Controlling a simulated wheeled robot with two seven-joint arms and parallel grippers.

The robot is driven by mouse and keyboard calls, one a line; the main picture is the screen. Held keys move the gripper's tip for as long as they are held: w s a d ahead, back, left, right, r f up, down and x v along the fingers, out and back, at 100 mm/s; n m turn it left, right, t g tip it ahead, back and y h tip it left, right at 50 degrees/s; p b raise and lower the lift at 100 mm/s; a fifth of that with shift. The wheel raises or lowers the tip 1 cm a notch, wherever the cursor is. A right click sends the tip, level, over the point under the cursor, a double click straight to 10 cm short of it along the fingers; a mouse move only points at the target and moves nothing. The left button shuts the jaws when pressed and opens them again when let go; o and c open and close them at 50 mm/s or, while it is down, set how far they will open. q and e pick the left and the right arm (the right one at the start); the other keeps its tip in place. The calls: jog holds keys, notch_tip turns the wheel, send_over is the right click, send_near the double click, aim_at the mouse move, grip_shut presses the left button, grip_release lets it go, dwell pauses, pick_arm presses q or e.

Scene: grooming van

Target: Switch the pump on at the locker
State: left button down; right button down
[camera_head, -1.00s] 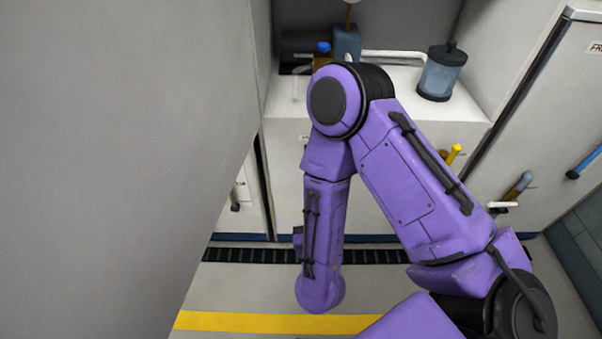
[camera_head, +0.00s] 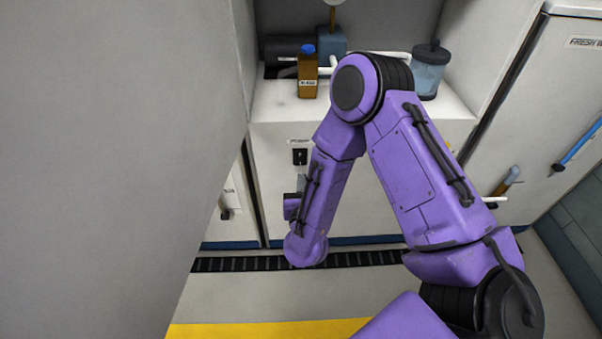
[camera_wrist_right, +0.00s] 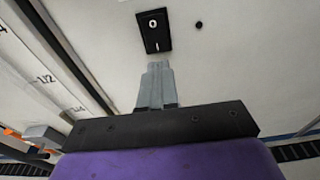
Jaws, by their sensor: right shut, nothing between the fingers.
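The pump switch (camera_head: 299,156) is a small black rocker on the pale locker front (camera_head: 272,185), under a small label. In the right wrist view the switch (camera_wrist_right: 153,36) is marked 0 at the top and a stroke at the bottom. I cannot tell which side is pressed in. My right gripper (camera_wrist_right: 157,68) is shut and empty, its grey fingertips just below the switch. I cannot tell if they touch the panel. In the head view the right gripper (camera_head: 300,182) is mostly hidden behind my purple forearm. My left gripper is not in view.
A brown bottle with a blue cap (camera_head: 308,75) and a lidded blue-grey canister (camera_head: 430,70) stand on the counter (camera_head: 275,105). A grey wall (camera_head: 110,150) fills the left. A locker with a blue handle (camera_head: 580,143) stands right. A yellow stripe (camera_head: 260,331) crosses the floor.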

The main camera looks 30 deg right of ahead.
jog(key=shift+x, duration=2.1)
jog(key=s+a+f+b, duration=0.2)
jog(key=s+a, duration=0.5)
jog(key=s, duration=0.4)
jog(key=shift+s+t, duration=0.25)
jog(key=shift+t, duration=0.05)
